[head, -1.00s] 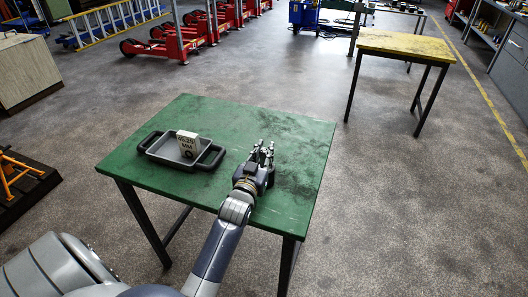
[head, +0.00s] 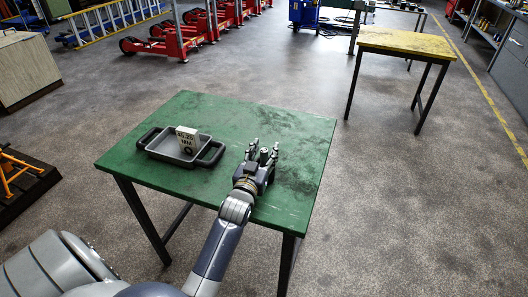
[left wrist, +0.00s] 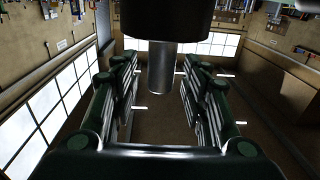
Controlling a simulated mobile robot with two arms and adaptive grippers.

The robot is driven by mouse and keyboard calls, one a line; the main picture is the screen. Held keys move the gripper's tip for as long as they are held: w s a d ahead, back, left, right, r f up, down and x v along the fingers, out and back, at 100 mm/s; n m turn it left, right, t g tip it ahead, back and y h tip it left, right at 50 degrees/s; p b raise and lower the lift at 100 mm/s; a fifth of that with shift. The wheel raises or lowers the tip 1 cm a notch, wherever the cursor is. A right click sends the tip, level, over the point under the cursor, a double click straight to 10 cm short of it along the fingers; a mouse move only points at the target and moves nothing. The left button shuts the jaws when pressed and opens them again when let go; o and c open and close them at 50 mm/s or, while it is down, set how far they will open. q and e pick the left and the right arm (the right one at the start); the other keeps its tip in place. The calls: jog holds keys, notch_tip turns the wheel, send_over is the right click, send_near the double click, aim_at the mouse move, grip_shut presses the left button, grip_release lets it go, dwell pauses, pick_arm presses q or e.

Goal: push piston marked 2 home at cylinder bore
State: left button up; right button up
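My left gripper (head: 263,148) is over the right part of the green table (head: 225,110), its fingers spread apart. A small dark and grey upright part, seemingly the cylinder (head: 264,157), stands between the fingers. In the left wrist view, the dark round cylinder body (left wrist: 165,18) is at the top, with a silver rod (left wrist: 161,70), seemingly the piston, in line with it. The open fingers (left wrist: 160,100) lie on both sides of the rod, with a gap on each side. I see no number on it, and the bore mouth is hidden. My right gripper is out of view.
A grey tray (head: 208,154) with black handles sits on the table's left, holding a white block (head: 187,140) with black lettering. The table's back and right are clear. A yellow table (head: 405,43) and red jacks (head: 160,47) stand farther off.

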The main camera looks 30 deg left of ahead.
pick_arm(q)
jog(key=shift+f, duration=0.15)
jog(key=shift+s+d, duration=0.15)
jog(key=shift+s, duration=0.35)
jog(key=v, duration=1.1)
